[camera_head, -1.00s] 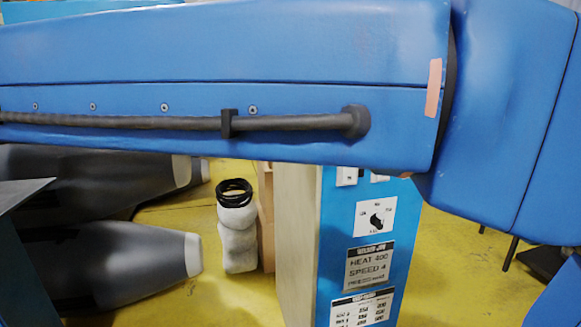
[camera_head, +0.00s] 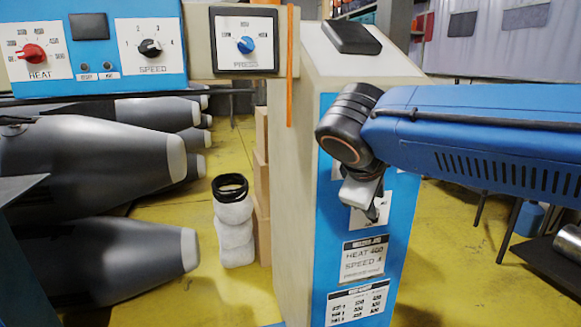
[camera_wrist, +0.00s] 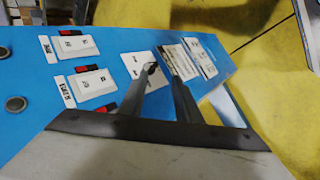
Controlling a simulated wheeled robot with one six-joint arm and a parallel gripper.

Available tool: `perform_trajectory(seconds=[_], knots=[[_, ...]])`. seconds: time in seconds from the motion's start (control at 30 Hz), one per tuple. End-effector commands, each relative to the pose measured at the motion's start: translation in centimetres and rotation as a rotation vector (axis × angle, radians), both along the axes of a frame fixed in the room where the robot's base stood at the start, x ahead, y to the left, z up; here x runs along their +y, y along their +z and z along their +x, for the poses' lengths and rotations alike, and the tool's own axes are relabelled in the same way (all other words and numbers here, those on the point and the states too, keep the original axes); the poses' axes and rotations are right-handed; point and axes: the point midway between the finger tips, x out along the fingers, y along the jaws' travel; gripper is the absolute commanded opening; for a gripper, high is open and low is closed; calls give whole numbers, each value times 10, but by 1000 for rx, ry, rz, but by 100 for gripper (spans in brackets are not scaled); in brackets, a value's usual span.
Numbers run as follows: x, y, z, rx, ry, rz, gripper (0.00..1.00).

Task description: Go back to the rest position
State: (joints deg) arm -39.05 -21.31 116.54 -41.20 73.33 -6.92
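My gripper (camera_head: 378,208) hangs in front of the blue side panel (camera_head: 335,290) of the machine, over the white plate with a black knob (camera_head: 366,215). In the wrist view my gripper (camera_wrist: 162,70) has its two dark fingers apart, with nothing seen held between them. The white knob plate (camera_wrist: 138,62) shows just beyond the fingertips. Whether the fingers touch the knob cannot be told. My blue arm comes in from the right in the head view.
The red HEAT knob (camera_head: 33,53), black SPEED knob (camera_head: 150,47) and blue PRESS knob (camera_head: 246,44) are at the upper left. Grey boat tubes (camera_head: 95,160) lie at left. A white roll (camera_head: 234,230) stands beside cardboard boxes (camera_head: 262,185). Yellow floor is open at lower right.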

Motion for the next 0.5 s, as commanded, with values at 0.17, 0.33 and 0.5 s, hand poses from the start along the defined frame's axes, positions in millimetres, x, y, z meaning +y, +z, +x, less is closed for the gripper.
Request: perform_trajectory(seconds=[0.17,0.33,0.5], knots=[[-48,-42,-32,48,-129,139,30],[-79,-80,-66,76,-256,281,30],[-100,-117,-101,84,-388,429,30]])
